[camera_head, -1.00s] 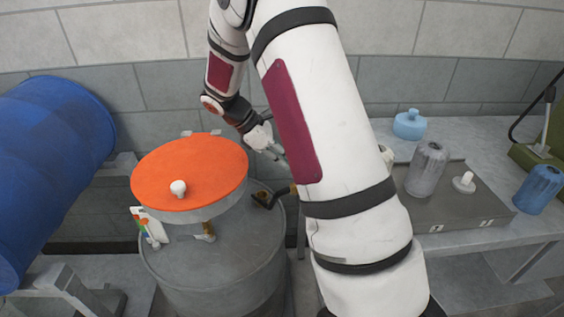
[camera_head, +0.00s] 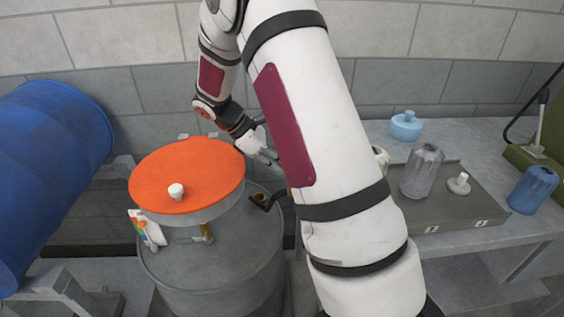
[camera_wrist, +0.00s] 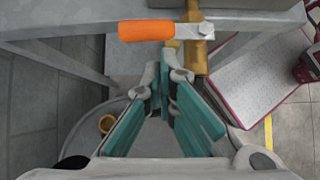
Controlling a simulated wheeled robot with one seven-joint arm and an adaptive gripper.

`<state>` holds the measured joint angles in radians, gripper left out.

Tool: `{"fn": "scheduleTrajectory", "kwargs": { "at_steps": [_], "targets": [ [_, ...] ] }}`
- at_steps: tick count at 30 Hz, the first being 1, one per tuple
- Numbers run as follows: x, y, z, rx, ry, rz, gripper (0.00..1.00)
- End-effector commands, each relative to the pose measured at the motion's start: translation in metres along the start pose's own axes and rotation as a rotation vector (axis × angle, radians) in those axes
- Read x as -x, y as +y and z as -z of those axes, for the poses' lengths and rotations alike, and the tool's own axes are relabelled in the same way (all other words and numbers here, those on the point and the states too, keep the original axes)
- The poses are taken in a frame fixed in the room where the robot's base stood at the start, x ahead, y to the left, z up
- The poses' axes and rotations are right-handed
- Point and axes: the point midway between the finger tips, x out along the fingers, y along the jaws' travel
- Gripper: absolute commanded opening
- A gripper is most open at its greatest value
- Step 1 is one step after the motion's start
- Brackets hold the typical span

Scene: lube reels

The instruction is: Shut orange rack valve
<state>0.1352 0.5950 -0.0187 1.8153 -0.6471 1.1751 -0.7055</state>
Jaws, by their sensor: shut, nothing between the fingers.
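The orange-handled valve (camera_wrist: 145,31) shows at the top of the wrist view. Its orange grip lies crosswise to the left, and its metal lever runs right to a bolt on a brass body (camera_wrist: 195,58). My gripper (camera_wrist: 167,78) is shut with nothing between its teal-padded fingers. Its tips appear just below the lever in the picture, and I cannot tell whether they touch it. In the head view, my gripper (camera_head: 268,156) is right of the orange drum lid, partly behind my arm. The orange valve handle is hidden there.
A grey drum (camera_head: 210,275) stands below, with an orange round lid (camera_head: 190,175) above it. A blue barrel (camera_head: 50,170) lies left. A bench (camera_head: 440,140) at right holds bottles and a grey case (camera_head: 470,205). A grey rack edge (camera_wrist: 70,22) crosses the wrist view's top.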

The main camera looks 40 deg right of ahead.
Motion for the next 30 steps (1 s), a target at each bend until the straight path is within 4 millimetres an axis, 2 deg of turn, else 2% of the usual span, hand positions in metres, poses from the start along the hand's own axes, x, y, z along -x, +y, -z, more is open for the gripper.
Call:
{"fn": "scheduleTrajectory", "kwargs": {
  "at_steps": [5,12,18,24,30],
  "targets": [
    [0.021,0.002,0.001,-0.001,0.003,-0.006,0.0],
    [0.07,0.002,0.001,-0.001,0.002,-0.006,0.0],
    [0.103,0.002,0.0,0.0,0.002,-0.004,0.0],
    [0.117,0.001,0.0,0.0,0.0,-0.001,0.0],
    [0.118,0.001,0.0,0.0,0.001,-0.001,0.0]
  ]
}}
